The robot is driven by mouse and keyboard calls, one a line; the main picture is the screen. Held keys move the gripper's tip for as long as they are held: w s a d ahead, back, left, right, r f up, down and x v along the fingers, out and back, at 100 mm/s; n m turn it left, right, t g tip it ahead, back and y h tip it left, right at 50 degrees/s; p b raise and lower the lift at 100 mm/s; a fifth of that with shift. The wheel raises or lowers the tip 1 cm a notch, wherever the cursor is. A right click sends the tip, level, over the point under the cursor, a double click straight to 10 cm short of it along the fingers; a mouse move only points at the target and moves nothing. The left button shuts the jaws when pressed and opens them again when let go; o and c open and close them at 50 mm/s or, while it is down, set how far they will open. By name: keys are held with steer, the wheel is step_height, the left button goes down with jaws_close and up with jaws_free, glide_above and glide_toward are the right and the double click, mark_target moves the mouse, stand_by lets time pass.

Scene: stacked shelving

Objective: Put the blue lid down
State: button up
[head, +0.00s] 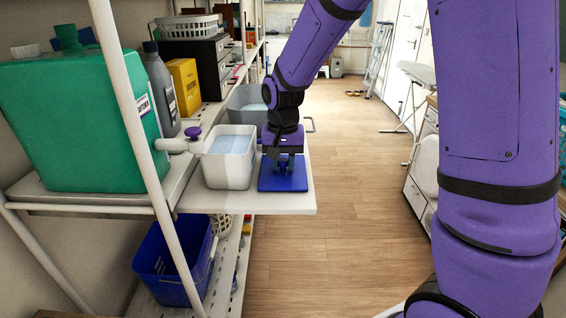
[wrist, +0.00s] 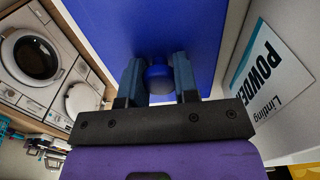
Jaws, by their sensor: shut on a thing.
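The blue lid (head: 284,183) is a flat rectangle with a round knob (wrist: 159,76). It lies level at the right end of the white shelf board (head: 250,202); I cannot tell whether it touches the board. My gripper (head: 284,167) points down over it. In the wrist view, my gripper (wrist: 160,82) has its two fingers closed on the knob, with the lid filling the top middle. An open white bin (head: 231,160) with pale blue contents stands just left of the lid. Its labelled side (wrist: 270,75) shows at the right of the wrist view.
A grey bin (head: 246,104) stands behind. A purple-knobbed tap-like part (head: 193,133) is left of the white bin. A green jug (head: 85,120) and white post (head: 135,110) are farther left. A blue basket (head: 172,262) is below. Open floor (head: 350,220) lies right.

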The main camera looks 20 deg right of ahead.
mark_target(283, 160)
steer(key=shift+f, duration=0.15)
steer(key=o, duration=0.9)
step_height(283, 160, up, 12)
steer(key=s+d+r+n+t, duration=0.1)
steer(key=s+d+r, duration=0.1)
steer(key=s, duration=0.6)
steer(key=s+d+r+n+t, duration=0.2)
steer(key=s, duration=0.6)
steer(key=s+d+r+n+t, duration=0.1)
steer(key=s+d+r+t, duration=0.1)
steer(key=s, duration=0.7)
steer(key=shift+d+r+n, duration=0.3)
steer(key=shift+d+r, duration=0.15)
